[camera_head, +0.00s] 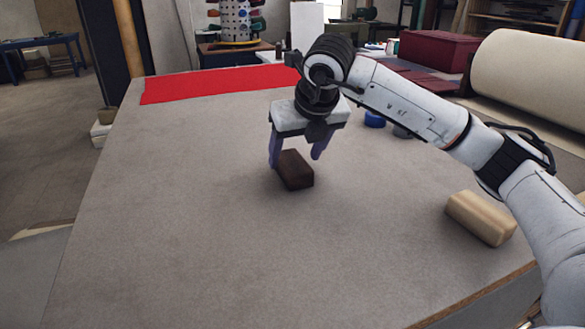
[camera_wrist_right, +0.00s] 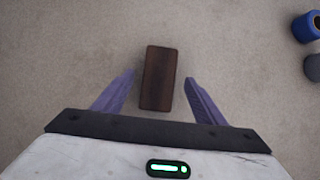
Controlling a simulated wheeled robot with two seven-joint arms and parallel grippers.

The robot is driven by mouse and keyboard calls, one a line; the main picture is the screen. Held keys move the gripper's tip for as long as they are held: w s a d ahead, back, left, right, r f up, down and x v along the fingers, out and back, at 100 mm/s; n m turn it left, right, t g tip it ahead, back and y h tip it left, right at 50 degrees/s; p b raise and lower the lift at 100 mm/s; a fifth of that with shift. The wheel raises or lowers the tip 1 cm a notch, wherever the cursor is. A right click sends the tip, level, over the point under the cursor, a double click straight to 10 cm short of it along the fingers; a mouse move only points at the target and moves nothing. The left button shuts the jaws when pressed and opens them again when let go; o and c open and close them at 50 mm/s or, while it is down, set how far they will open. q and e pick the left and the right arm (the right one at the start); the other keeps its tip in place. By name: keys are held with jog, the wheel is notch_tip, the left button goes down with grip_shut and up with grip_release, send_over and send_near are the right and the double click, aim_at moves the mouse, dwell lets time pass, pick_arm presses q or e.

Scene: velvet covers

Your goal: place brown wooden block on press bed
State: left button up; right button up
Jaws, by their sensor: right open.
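The dark brown wooden block (camera_head: 295,169) lies flat on the grey felt-like table top (camera_head: 190,240). My right gripper (camera_head: 296,160) is open and points down over the block. In the right wrist view the block (camera_wrist_right: 158,78) shows between the two purple fingers (camera_wrist_right: 157,82), with a gap on each side. Neither finger appears to touch it, and how far above the table the fingertips are is hard to tell. My left gripper is out of view. I cannot single out a press bed with certainty.
A pale wooden block (camera_head: 481,218) lies near the right edge, beneath my right arm. A red cloth (camera_head: 215,84) covers the far edge. A blue roll (camera_head: 374,119) and a grey one (camera_head: 402,131) sit behind the gripper. The table's left and front are clear.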

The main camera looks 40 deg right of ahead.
aim_at(293, 161)
jog(key=shift+x, duration=1.65)
jog(key=shift+a+f, duration=0.1)
jog(key=shift+f, duration=0.1)
jog(key=c, duration=1.3)
